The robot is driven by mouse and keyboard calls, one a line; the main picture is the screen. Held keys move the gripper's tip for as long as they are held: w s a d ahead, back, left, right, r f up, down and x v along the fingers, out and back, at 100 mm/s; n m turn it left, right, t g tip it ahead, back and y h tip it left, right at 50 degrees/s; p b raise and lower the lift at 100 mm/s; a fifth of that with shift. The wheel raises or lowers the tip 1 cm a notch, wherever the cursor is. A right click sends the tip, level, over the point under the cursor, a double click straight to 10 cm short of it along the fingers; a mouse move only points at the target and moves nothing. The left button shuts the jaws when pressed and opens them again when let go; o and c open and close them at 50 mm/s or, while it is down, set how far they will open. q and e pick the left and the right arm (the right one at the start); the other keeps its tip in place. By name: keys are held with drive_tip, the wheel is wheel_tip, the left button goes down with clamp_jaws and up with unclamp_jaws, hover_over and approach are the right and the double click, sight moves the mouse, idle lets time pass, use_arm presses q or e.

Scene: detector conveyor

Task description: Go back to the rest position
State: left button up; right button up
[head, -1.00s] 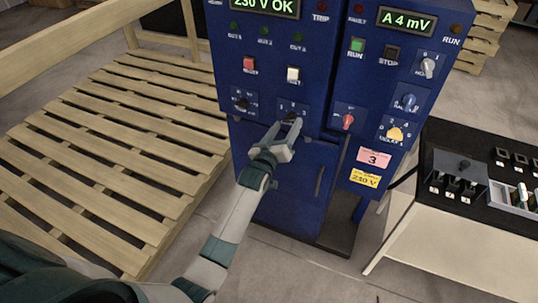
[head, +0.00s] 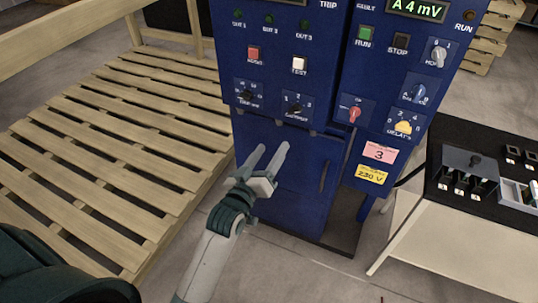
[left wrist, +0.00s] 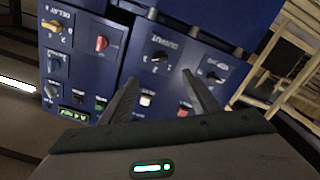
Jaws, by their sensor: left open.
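My left gripper (head: 268,158) is open and empty in the head view, in front of the lower part of the blue cabinet (head: 302,185). Its fingertips sit below the black current knob (head: 293,109) and apart from it. In the left wrist view the two spread fingers of the gripper (left wrist: 158,90) point at the panel, which appears upside down. The current knob (left wrist: 158,58) shows between and beyond the fingers there. My right gripper is in neither view.
A wooden pallet (head: 110,140) with a rail lies at the left. A table with a black top (head: 450,215) holding switch boxes stands at the right. The cabinet's right section carries a red knob (head: 354,114), a yellow knob (head: 403,127) and a blue knob (head: 416,92). Grey floor shows between.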

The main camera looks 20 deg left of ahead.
use_arm(q)
drive_tip(key=shift+s, duration=0.2)
drive_tip(key=shift+f, duration=0.1)
idle(0.4)
